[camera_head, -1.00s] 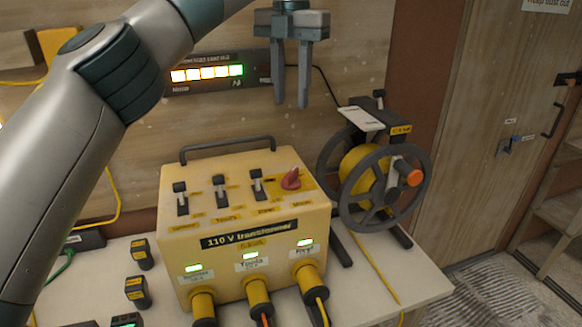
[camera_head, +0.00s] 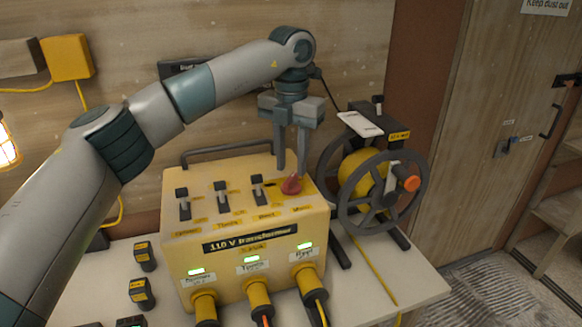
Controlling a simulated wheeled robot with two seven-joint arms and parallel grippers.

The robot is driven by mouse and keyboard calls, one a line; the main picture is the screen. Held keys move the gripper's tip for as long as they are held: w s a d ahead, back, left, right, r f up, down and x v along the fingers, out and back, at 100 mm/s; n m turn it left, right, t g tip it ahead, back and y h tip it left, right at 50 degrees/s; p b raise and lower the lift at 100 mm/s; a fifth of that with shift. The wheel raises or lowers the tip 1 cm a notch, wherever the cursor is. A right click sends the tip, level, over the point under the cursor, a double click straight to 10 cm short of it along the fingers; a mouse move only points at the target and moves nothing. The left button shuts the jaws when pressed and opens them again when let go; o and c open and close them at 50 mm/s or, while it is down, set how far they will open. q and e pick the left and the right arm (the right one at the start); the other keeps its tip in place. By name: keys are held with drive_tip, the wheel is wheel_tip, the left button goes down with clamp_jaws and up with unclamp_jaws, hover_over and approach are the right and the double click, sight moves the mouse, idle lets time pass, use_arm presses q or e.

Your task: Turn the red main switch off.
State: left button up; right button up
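The yellow 110 V transformer box (camera_head: 240,213) stands on the table. Its red main switch (camera_head: 291,184) is a knob at the right end of its sloping top panel, beside three black toggle switches (camera_head: 221,196). Three green lamps (camera_head: 250,258) glow on its front face. My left gripper (camera_head: 291,172) points down at the red switch, with its fingers apart, one on each side of the knob as seen from here. I cannot tell whether the fingers touch it. My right gripper is not in view.
A cable reel (camera_head: 374,187) with an orange handle stands close to the right of the box. Plugs with cables (camera_head: 257,294) come out of the box's front. Small black and yellow batteries (camera_head: 141,293) lie to the left. A handle bar (camera_head: 227,149) runs behind the switches.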

sight(291, 177)
use_arm(q)
wheel_tip(291, 177, down, 2)
drive_tip(key=shift+f, duration=0.1)
drive_tip(key=shift+f+p, duration=0.35)
drive_tip(key=shift+f, duration=0.25)
drive_tip(key=shift+c, duration=0.2)
clamp_jaws()
